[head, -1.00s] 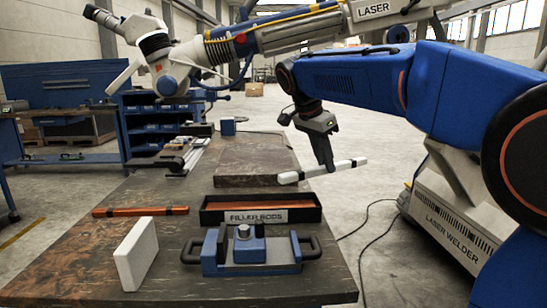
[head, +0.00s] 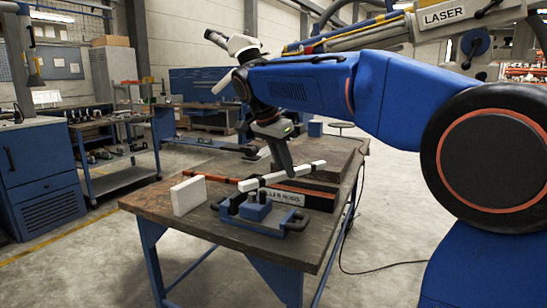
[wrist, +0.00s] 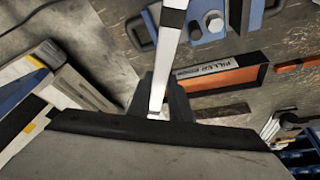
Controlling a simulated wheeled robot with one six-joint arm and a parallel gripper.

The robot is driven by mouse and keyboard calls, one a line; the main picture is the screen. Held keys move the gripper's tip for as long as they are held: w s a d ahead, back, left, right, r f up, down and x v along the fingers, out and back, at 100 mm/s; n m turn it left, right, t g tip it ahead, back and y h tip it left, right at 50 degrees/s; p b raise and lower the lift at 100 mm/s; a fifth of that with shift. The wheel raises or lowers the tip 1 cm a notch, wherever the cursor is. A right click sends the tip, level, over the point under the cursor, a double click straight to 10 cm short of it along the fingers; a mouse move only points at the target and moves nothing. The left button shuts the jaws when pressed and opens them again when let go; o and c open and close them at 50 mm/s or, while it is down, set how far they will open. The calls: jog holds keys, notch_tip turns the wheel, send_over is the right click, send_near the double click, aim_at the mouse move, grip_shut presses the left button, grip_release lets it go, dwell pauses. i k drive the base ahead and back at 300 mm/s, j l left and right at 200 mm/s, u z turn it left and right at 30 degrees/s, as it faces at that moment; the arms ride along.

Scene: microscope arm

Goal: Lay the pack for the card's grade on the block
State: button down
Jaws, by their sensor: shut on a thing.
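My gripper (head: 290,172) is shut on a white pack (head: 262,181) with black bands and holds it in the air. In the head view it overlaps the filler rods tray (head: 322,203). The wrist view shows the pack (wrist: 171,40) between the dark fingers. An orange pack (head: 224,180) lies on the bench at left, partly hidden; it also shows in the wrist view (wrist: 296,67). A white upright card-like plate (head: 188,196) stands at the front left; no writing is readable on it. A dark flat block (head: 335,152) lies behind the tray, partly hidden by my arm.
A blue fixture with handles (head: 262,210) stands at the bench front. The tray holds orange rods. The microscope (head: 238,45) is behind my arm. A cable runs on the floor at right. The bench's front left corner (head: 155,205) is bare.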

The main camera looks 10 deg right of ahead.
aim_at(302, 152)
jog(key=i+l+u, duration=0.15)
jog(key=l+u, duration=0.35)
jog(key=i+l+u, duration=0.1)
jog(key=l+u, duration=1.15)
jog(key=l, duration=1.8)
jog(key=l+z, duration=0.4)
jog(key=l, duration=0.15)
jog(key=i+l+z, duration=0.15)
jog(key=l+z, duration=0.25)
jog(key=l, duration=0.1)
